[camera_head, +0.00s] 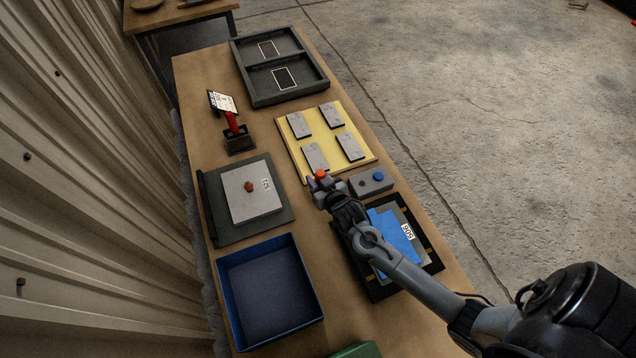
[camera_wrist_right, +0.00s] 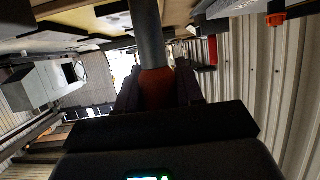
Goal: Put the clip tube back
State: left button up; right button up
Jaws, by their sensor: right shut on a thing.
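My right gripper (camera_head: 324,188) is shut on the clip tube, whose orange end (camera_head: 321,174) shows above the fingers. In the right wrist view the tube is a dark grey cylinder (camera_wrist_right: 148,35) with an orange-red part (camera_wrist_right: 157,88) between the fingers. The gripper is above the table, just left of a small grey block (camera_head: 371,181). Whether the tube touches anything below is hidden. My left gripper is not in view.
A yellow board (camera_head: 355,140) with several grey plates lies behind the gripper. A black frame (camera_head: 432,258) with a blue panel lies under my right arm. A blue bin (camera_head: 220,300), a dark mat (camera_head: 222,230) and a red-handled stand (camera_head: 232,123) are on the left. A two-compartment tray (camera_head: 262,101) is farther back.

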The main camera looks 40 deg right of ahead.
jog(key=shift+f, duration=1.15)
jog(key=shift+f, duration=0.1)
jog(key=o, duration=1.1)
jog(key=shift+f, duration=0.1)
